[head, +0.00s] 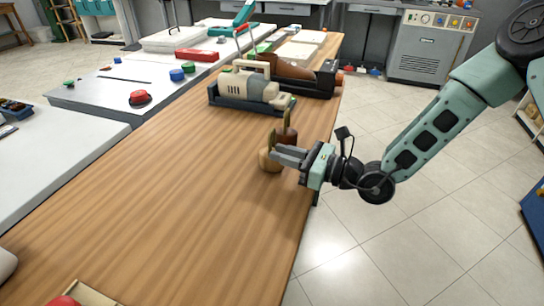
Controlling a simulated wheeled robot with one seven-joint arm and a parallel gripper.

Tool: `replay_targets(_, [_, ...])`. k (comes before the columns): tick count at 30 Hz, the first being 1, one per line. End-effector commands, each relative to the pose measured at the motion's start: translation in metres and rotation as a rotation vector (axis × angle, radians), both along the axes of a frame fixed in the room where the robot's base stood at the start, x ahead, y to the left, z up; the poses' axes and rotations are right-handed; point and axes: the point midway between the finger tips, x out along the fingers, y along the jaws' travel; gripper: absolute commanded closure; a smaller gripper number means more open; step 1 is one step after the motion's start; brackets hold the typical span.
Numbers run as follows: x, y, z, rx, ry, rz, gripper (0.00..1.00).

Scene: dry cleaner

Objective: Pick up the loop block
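My gripper (276,153) reaches in from the right over the wooden table, its grey fingers pointing left. Whether the fingers are open or shut is not clear. A tan rounded object (267,163) with an upright green piece stands at the fingertips, partly hidden by them. A reddish-brown object (288,134), also with an upright green piece, stands just behind the fingers. Contact with either cannot be told. I cannot tell for sure which thing is the loop block.
A cream machine (245,86) on a dark base and a brown item (290,68) in a dark holder stand farther back on the wooden table (170,190). A red-topped button (139,98) sits on the grey counter at left. The table's front middle is clear.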

Motion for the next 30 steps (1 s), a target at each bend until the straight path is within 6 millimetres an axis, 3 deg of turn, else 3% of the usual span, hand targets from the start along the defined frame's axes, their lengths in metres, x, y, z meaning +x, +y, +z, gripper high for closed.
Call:
replay_targets(15, [0.027,0.048,0.004,0.0,-0.001,0.001,0.8])
replay_targets(23, [0.028,0.049,0.004,0.0,-0.001,0.001,0.8])
replay_targets(25, [0.028,0.049,0.004,0.0,-0.001,0.001,1.0])
replay_targets(30, [0.028,0.049,0.004,0.0,-0.001,0.001,1.0])
